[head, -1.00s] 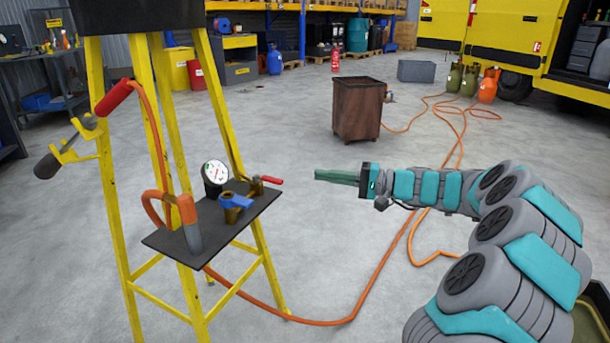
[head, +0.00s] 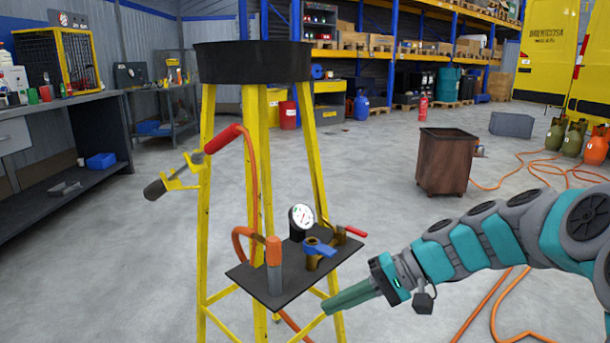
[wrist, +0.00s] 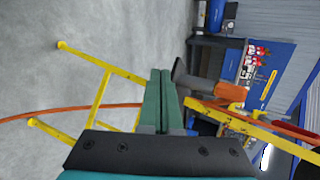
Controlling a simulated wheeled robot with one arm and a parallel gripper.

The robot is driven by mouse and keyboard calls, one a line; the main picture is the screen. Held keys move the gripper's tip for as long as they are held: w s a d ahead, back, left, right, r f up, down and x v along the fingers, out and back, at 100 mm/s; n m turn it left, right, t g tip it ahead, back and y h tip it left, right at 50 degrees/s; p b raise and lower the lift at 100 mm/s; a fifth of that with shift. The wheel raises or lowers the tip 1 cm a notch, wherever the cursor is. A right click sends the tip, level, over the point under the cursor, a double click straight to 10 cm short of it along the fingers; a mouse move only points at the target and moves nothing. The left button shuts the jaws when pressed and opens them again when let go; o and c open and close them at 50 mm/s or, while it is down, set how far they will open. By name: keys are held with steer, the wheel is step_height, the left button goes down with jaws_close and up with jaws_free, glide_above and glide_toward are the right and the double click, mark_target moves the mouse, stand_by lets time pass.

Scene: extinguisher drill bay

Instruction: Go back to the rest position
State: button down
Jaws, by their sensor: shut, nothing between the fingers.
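My gripper (head: 350,297) is shut and empty, its green fingers pointing left just in front of the right front corner of the black shelf (head: 258,286) in the head view. In the wrist view the closed fingers (wrist: 160,85) lie side by side with nothing between them. The yellow stand (head: 205,210) holds the shelf, which carries a gauge (head: 301,216), a blue-handled valve (head: 315,248) and a red-handled valve (head: 350,232). A torch with a red grip (head: 222,139) and an orange hose hangs on the stand's left side.
A rusty brown bin (head: 443,163) stands on the floor behind my arm. Orange hoses (head: 490,300) run across the floor to gas cylinders (head: 572,140) at the right. A workbench (head: 100,115) lines the left. Open floor lies between the stand and the bin.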

steer(key=s+a+f+n+g+h, duration=0.1)
steer(key=s+a+f+h, duration=0.15)
steer(key=s, duration=0.55)
steer(key=s+d+f+h, duration=0.3)
steer(key=s+d+h, duration=0.1)
steer(key=s, duration=0.4)
steer(key=s+d+f+h+p, duration=0.1)
steer(key=s+d+f+h, duration=0.2)
steer(key=s+d+h, duration=0.2)
steer(key=s+d, duration=0.2)
steer(key=s, duration=0.2)
steer(key=shift+d+n+g, duration=0.25)
steer(key=shift+n+g, duration=0.05)
steer(key=shift+g, duration=0.1)
steer(key=shift+s+f, duration=0.1)
